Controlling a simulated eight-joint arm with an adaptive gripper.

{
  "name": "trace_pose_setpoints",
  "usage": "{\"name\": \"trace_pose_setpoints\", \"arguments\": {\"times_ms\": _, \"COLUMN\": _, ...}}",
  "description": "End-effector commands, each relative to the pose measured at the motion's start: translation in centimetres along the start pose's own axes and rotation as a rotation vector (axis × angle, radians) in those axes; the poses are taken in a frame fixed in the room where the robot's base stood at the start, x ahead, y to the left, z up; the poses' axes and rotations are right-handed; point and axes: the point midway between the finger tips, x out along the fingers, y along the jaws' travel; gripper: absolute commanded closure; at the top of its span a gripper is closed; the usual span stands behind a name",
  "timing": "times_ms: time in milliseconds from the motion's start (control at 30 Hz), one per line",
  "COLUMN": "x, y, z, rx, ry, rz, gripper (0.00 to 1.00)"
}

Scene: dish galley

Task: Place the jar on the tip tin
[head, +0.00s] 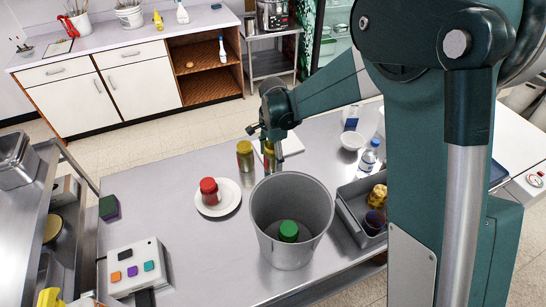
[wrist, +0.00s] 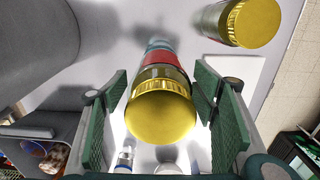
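A jar with a gold lid (wrist: 162,112) and a red band stands between the fingers of my gripper (wrist: 165,100) in the wrist view. The fingers are open, with a gap on each side of it. In the head view my gripper (head: 273,138) is over this jar, which is partly hidden behind the bucket's rim. A second gold-lidded jar (head: 245,157) stands just left of it; it also shows at upper right in the wrist view (wrist: 252,22). I cannot tell which container is the tip tin; a large grey metal bucket (head: 262,222) stands in front.
A green-lidded item (head: 288,230) is inside the bucket. A red-lidded jar (head: 209,190) sits on a white plate (head: 232,203). A grey bin (head: 347,213) with items is to the right. A white bowl (head: 352,140) and bottle (head: 369,157) are behind it.

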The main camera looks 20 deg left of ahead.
Motion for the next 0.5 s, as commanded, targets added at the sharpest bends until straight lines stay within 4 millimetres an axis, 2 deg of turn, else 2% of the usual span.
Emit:
{"name": "trace_pose_setpoints", "arguments": {"times_ms": 300, "x": -0.11, "y": 0.01, "z": 0.0, "rx": 0.0, "ry": 0.0, "rz": 0.0, "gripper": 0.42}}
{"name": "trace_pose_setpoints", "arguments": {"times_ms": 500, "x": -0.9, "y": -0.01, "z": 0.0, "rx": 0.0, "ry": 0.0, "rz": 0.0, "gripper": 0.42}}
